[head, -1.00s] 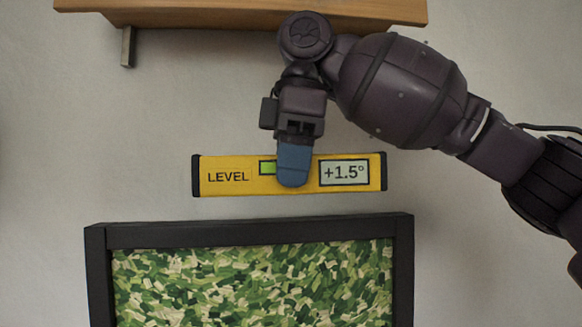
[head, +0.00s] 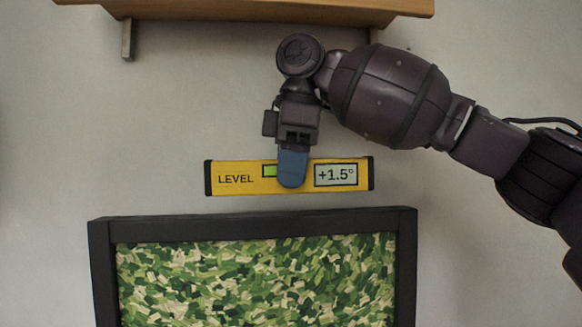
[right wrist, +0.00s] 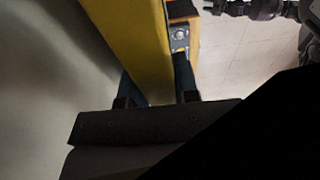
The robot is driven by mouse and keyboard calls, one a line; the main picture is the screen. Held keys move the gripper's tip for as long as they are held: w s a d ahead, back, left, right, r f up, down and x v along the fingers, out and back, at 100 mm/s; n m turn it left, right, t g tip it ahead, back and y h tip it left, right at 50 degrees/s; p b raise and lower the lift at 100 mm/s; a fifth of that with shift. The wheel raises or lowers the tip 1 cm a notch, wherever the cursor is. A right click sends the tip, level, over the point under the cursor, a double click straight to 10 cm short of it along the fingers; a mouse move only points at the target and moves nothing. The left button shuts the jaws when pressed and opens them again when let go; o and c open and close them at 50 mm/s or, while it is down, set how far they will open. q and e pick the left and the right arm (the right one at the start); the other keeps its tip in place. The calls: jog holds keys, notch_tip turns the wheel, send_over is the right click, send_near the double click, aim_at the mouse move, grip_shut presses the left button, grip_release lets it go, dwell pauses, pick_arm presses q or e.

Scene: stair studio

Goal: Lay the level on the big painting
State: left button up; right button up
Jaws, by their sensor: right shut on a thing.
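The yellow level (head: 235,179) with black end caps is in the head view, above the big painting and apart from its frame's top edge. Its display reads +1.5° and a green vial window shows. My right gripper (head: 292,180) is shut on the level near its middle, with a blue finger in front of it. In the right wrist view the yellow level (right wrist: 135,45) runs up between the fingers of the right gripper (right wrist: 158,98). The big painting (head: 250,228) has a black frame and a green and cream leafy picture; its lower part is out of view. My left gripper is not in view.
A wooden shelf (head: 250,8) with metal brackets (head: 128,40) is on the wall above my right arm. The pale wall between shelf and painting is otherwise clear. The right wrist view shows a tiled floor (right wrist: 245,60).

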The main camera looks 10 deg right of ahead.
aim_at(286, 214)
jog(key=shift+w, duration=0.5)
jog(key=shift+w+f+p, duration=0.2)
jog(key=shift+w, duration=0.35)
jog(key=shift+w+f+p, duration=0.15)
jog(key=shift+w+p, duration=0.05)
jog(key=shift+w, duration=0.35)
jog(key=shift+f+b, duration=0.35)
jog(key=shift+f, duration=0.95)
jog(key=shift+f, duration=0.15)
jog(key=o, duration=1.1)
